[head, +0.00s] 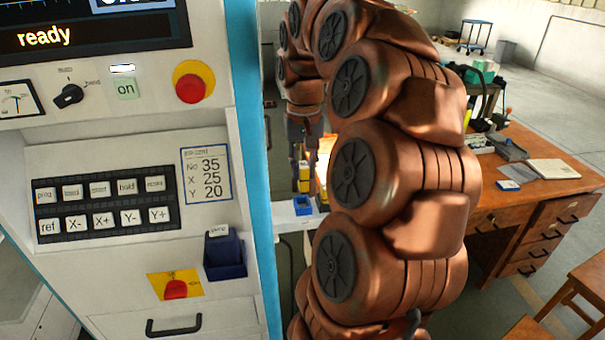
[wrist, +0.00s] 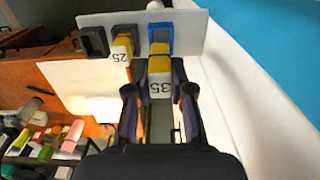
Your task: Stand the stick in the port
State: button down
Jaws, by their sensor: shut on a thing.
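In the wrist view my gripper (wrist: 160,106) is shut on a yellow stick (wrist: 160,66) with a pale face marked 35. The stick's far end shows in front of the blue square port (wrist: 160,30) on a pale plate. I cannot tell whether that end has entered the port. The blue port also shows in the head view (head: 302,205), below my gripper (head: 307,160). There, yellow shows under the fingers, but I cannot tell which stick it is.
A second yellow stick (wrist: 121,50), marked 25, is at a dark port left of the blue one. A further dark port (wrist: 94,41) looks empty. The machine's panel (head: 110,150) stands left in the head view. A wooden desk (head: 530,185) stands right.

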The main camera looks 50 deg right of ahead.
aim_at(302, 183)
jog(key=shift+w, duration=0.2)
jog(key=shift+d+f+p, duration=0.1)
jog(key=shift+f+p, duration=0.8)
jog(key=shift+f, duration=0.9)
jog(key=shift+f+b, duration=0.35)
jog(key=shift+b, duration=0.1)
jog(key=shift+f, duration=0.3)
jog(key=c, duration=1)
grip_release()
